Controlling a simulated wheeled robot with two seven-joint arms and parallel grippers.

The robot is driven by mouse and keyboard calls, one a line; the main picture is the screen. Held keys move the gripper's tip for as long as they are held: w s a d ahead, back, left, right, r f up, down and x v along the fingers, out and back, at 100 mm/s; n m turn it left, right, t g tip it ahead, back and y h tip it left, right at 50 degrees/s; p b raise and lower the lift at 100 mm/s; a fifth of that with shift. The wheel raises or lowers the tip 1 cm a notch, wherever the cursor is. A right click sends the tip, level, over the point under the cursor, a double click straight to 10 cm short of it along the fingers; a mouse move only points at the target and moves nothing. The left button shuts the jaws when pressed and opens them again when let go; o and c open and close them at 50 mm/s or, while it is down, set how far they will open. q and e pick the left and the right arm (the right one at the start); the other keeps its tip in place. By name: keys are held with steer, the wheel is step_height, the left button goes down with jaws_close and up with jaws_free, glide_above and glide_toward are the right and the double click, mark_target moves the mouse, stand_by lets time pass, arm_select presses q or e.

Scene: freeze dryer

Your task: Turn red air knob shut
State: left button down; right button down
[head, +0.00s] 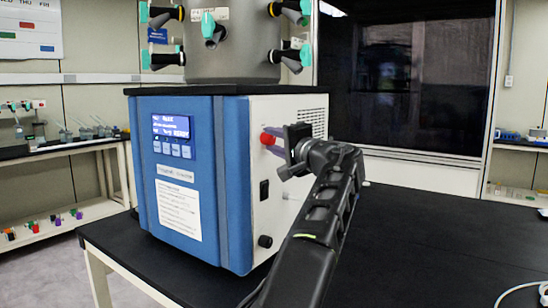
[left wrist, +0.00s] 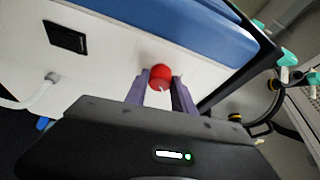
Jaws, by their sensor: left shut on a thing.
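The red air knob (head: 267,138) sits on the white side panel of the blue and white freeze dryer (head: 196,190). My left gripper (head: 272,146) reaches the panel from the right, with its fingertips at the knob. In the left wrist view the red knob (left wrist: 160,77) lies between the tips of the two purple-grey fingers (left wrist: 160,90), which are shut on it. A small white mark shows on the knob's lower part. My right gripper is in neither view.
A black switch (head: 264,190) and a black round fitting (head: 265,241) are on the same panel below the knob. A steel chamber with teal-tipped valves (head: 232,40) stands on top.

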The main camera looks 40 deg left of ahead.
arm_select(q)
steer(key=n+b, duration=0.1)
steer(key=n+y+b, duration=0.1)
steer(key=n, duration=0.1)
steer(key=shift+f, duration=0.4)
steer(key=shift+w+n+y+b, duration=0.1)
steer(key=shift+n+y+b, duration=0.4)
steer(key=shift+n, duration=0.5)
steer(key=shift+n+g+y, duration=0.3)
steer(key=shift+n+g, duration=0.2)
steer(key=shift+n, duration=0.6)
steer(key=shift+w+n+g+y, duration=0.1)
steer(key=shift+n+g+y, duration=0.5)
steer(key=shift+n, duration=1.3)
steer(key=c, duration=1.1)
jaws_free()
steer(key=shift+r, duration=0.15)
steer(key=shift+o, duration=0.2)
